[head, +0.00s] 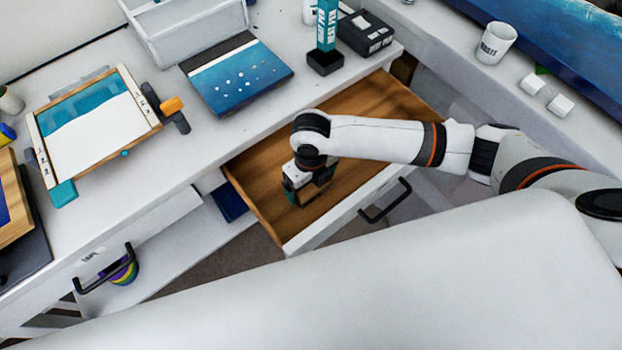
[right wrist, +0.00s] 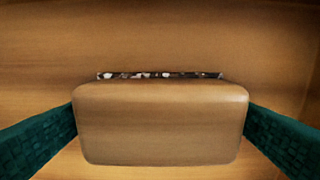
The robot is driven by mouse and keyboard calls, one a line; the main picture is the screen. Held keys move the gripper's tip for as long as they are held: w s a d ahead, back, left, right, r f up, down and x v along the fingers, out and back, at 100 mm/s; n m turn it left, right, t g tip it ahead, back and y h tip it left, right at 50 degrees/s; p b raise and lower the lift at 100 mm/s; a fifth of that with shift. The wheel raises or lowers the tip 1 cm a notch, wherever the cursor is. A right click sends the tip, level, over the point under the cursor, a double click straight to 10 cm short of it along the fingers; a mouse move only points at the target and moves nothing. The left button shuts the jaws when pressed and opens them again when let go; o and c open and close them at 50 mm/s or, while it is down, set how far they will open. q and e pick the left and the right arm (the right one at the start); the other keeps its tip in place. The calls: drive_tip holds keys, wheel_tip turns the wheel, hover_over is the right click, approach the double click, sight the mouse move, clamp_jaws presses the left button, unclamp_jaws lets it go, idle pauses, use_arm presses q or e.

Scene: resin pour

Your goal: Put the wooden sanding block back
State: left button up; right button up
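The wooden sanding block (right wrist: 160,125) is a pale brown, round-cornered block with a dark speckled strip along its far edge. In the right wrist view it fills the space between the two teal finger pads, which meet its left and right sides. My right gripper (head: 306,190) points down inside the open wooden drawer (head: 375,105), near its front left part. In the head view the gripper mostly hides the block. Whether the block touches the drawer floor is hard to tell. My left gripper is not in view.
The drawer front has a black handle (head: 386,201), and the rest of the drawer floor looks clear. On the worktop are a blue panel (head: 238,78), a framed tray (head: 95,125), a teal bottle (head: 326,30) on a dark base, a black box (head: 366,33) and a white cup (head: 495,43).

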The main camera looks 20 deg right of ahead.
drive_tip(key=shift+r, duration=0.1)
wheel_tip(320, 180, up, 12)
drive_tip(key=shift+b, duration=0.35)
idle(0.7)
